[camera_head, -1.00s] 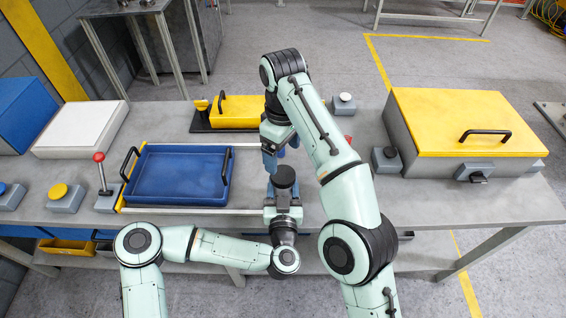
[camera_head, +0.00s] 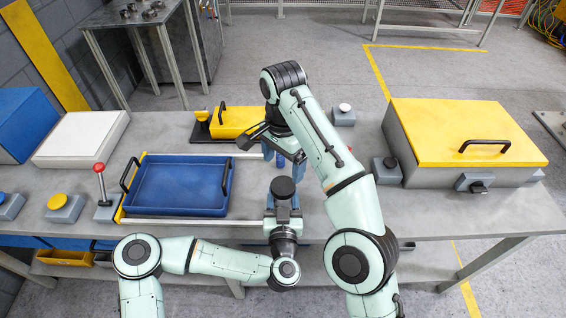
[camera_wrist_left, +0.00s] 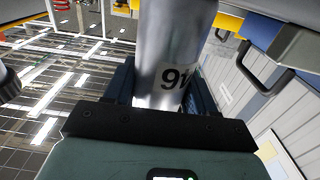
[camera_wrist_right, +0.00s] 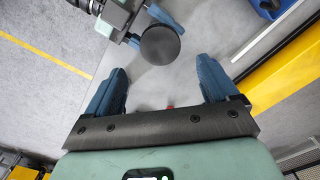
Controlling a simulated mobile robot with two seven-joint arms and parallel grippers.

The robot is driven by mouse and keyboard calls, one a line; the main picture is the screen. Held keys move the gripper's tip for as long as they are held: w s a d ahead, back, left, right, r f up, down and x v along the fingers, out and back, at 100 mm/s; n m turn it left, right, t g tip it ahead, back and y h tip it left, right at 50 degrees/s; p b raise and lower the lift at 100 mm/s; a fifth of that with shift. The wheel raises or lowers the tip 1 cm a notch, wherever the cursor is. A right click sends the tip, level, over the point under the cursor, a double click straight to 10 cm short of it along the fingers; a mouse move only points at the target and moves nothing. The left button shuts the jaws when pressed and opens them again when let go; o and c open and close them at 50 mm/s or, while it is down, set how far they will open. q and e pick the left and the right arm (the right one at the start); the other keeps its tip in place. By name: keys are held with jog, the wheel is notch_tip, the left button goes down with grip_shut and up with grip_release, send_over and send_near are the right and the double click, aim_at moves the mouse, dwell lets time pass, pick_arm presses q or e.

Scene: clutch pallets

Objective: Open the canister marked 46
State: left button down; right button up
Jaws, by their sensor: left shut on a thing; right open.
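A silvery canister (camera_wrist_left: 176,50) stands in my left gripper's jaws; its printed number, upside down and partly cut off in the left wrist view, fits 46. Its round black lid (camera_head: 283,187) is on top in the head view and also shows in the right wrist view (camera_wrist_right: 160,45). My left gripper (camera_head: 283,212) is shut around the canister's body, below the lid. My right gripper (camera_head: 283,160) is open and empty, behind the lid in the head view. In the right wrist view its blue fingers (camera_wrist_right: 162,82) are spread wide, with the lid beyond their tips, not between them.
A blue tray (camera_head: 180,209) with black handles lies left of the canister. A yellow-lidded box (camera_head: 450,125) is at the right. A red-knobbed lever (camera_head: 99,168) stands left of the tray.

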aim_at(283, 185)
jog(key=shift+f, duration=3.95)
